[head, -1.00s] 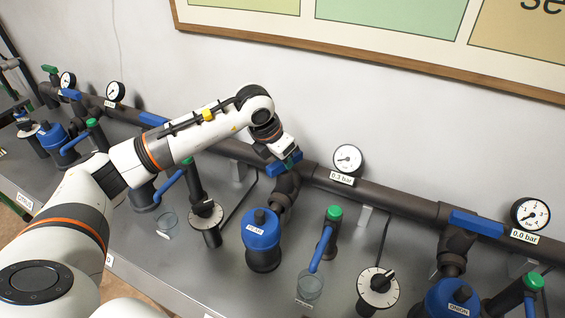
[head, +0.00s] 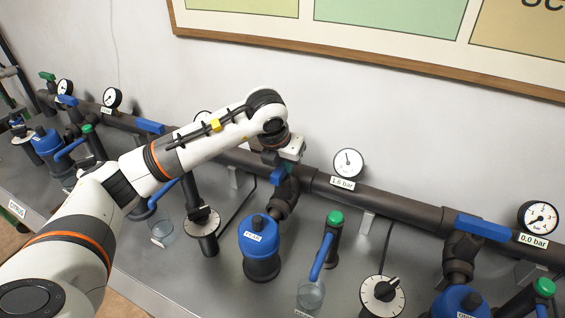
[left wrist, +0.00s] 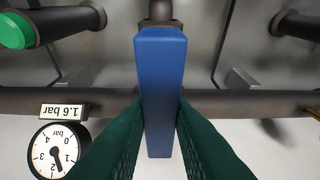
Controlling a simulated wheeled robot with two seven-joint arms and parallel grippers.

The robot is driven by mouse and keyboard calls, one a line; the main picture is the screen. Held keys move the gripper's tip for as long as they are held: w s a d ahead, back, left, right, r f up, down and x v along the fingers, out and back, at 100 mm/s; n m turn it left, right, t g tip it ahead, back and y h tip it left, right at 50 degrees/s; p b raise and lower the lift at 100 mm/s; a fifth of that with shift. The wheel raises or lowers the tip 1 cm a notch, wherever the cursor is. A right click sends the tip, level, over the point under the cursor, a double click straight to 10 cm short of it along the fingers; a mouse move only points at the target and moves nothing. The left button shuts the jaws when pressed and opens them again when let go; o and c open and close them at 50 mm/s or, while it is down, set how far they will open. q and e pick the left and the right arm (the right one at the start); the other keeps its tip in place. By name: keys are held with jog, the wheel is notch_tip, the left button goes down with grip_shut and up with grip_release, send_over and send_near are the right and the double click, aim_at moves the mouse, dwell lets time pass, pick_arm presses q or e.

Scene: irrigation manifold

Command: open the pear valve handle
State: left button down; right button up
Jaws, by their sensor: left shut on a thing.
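The pear valve handle (head: 278,176) is a blue bar on the branch above the blue-capped filter (head: 261,235), whose label is blurred now. In the left wrist view the handle (left wrist: 160,85) lies across the main pipe, in line with the branch. My left gripper (head: 286,163) is shut on it. Its green fingers (left wrist: 160,125) press both sides of the bar in the left wrist view. The gauge (head: 349,163) beside it reads 1.6 bar. My right gripper is not in view.
Another blue handle (head: 484,228) lies along the main pipe at right, beside a 0.0 bar gauge (head: 538,217). A green-topped tap (head: 335,218), a glass (head: 311,293) and a dial (head: 382,292) stand in front.

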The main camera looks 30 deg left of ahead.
pick_arm(q)
jog(key=shift+a+r, duration=0.1)
jog(key=shift+r, duration=0.05)
jog(key=c, duration=1.3)
grip_release()
jog(key=b+v, duration=0.1)
jog(key=v, duration=1)
jog(key=shift+s+r+b, duration=0.25)
jog(key=shift+r+b, duration=0.1)
notch_tip(320, 180, up, 3)
jog(key=shift+p, duration=1.05)
